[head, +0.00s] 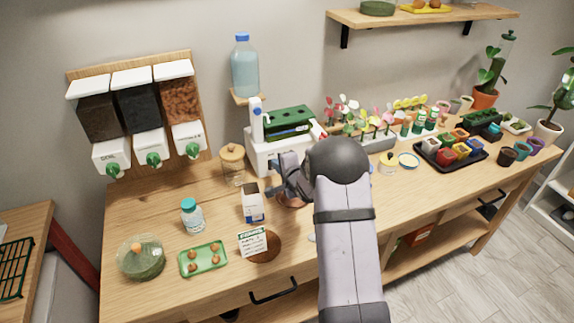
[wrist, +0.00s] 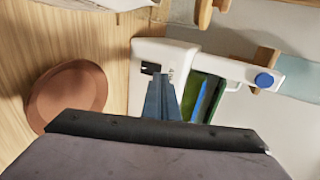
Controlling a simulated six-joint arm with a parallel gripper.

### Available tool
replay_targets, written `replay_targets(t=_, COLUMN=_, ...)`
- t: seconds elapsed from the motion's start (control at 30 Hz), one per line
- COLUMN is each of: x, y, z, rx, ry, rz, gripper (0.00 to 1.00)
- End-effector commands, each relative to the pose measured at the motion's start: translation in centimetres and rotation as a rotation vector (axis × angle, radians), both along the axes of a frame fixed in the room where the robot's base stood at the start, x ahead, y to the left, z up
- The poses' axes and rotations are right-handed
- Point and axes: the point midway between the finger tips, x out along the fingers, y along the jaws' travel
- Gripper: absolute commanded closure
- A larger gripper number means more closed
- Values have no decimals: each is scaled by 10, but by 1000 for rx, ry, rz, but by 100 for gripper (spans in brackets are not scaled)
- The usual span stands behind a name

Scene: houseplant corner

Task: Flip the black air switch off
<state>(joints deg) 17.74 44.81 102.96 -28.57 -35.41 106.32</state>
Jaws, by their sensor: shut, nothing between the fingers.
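The black switch (wrist: 150,68) sits in the front face of a white appliance (wrist: 148,100) and shows in the wrist view as a small dark patch. I cannot tell its on or off position. The appliance also stands at the back of the bench in the head view (head: 258,158), with a green planter top (head: 290,118); there my gripper hides the switch. My gripper (wrist: 166,80) is shut and empty, its blue-grey fingertips in front of the appliance's face, close beside the switch. I cannot tell whether they touch it. It also shows in the head view (head: 277,188).
A terracotta bowl (wrist: 75,90) lies beside the appliance, below my gripper. A cork-lidded jar (head: 232,165) and a carton (head: 252,204) stand left of my gripper. Flower planters (head: 379,142) stand to the right. A water bottle (head: 244,68) is on a small shelf above.

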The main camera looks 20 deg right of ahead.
Motion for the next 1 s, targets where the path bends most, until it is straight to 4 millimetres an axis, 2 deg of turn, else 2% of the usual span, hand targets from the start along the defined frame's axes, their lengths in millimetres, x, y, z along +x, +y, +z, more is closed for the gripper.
replay_targets(t=0.1, x=-19, y=-1, z=6, rx=1, ry=0, rz=-4, gripper=100)
replay_targets(t=0.6, x=-76, y=-1, z=52, rx=-1, ry=-2, rz=-3, gripper=100)
replay_targets(t=0.8, x=-89, y=-1, z=62, rx=-1, ry=-1, rz=-2, gripper=100)
replay_targets(t=1.0, x=-93, y=0, z=64, rx=0, ry=0, rz=-1, gripper=100)
